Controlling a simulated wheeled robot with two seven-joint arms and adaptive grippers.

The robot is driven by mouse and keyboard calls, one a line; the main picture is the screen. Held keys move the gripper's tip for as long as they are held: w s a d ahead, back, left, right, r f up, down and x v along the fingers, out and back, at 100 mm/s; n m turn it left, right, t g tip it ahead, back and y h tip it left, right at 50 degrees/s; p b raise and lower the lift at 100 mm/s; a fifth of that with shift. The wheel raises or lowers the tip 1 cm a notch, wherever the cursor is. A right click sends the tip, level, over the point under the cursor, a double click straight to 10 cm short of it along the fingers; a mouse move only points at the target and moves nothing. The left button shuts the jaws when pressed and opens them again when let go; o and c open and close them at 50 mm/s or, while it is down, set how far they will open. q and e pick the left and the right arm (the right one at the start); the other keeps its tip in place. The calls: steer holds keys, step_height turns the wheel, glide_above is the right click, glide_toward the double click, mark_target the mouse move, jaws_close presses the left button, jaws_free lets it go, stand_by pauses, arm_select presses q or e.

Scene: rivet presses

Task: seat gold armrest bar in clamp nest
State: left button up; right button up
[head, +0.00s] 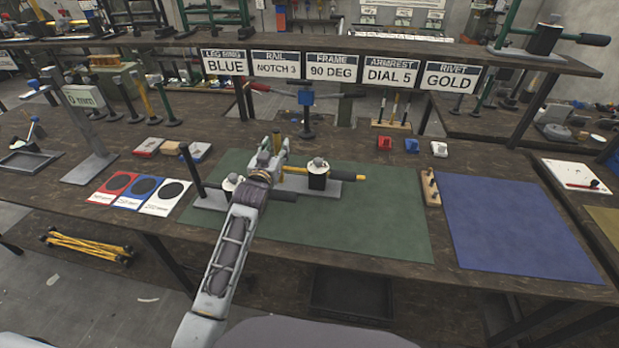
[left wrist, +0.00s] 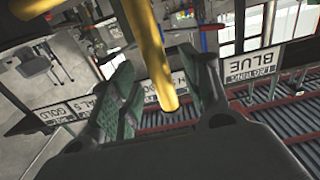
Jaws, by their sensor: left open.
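The gold armrest bar (head: 346,177) lies level at the clamp nest (head: 328,189) on the green mat. My left gripper (head: 272,152) is at the bar's left part, and my gripper and wrist hide that part. In the left wrist view the gold bar (left wrist: 152,55) passes between the two green-padded fingers of my open left gripper (left wrist: 163,88), with gaps beside it. I cannot tell how deep the bar sits in the nest. My right gripper is not in view.
A second clamp block (head: 232,182) and a black post (head: 191,170) stand left of my wrist. A blue mat (head: 510,225) and a small wooden peg block (head: 430,187) lie to the right. A sign shelf (head: 330,58) runs behind. The green mat's right half (head: 385,215) is clear.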

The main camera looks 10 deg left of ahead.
arm_select(q)
steer(key=shift+w, duration=1.1)
jaws_close()
steer(key=shift+r, duration=0.1)
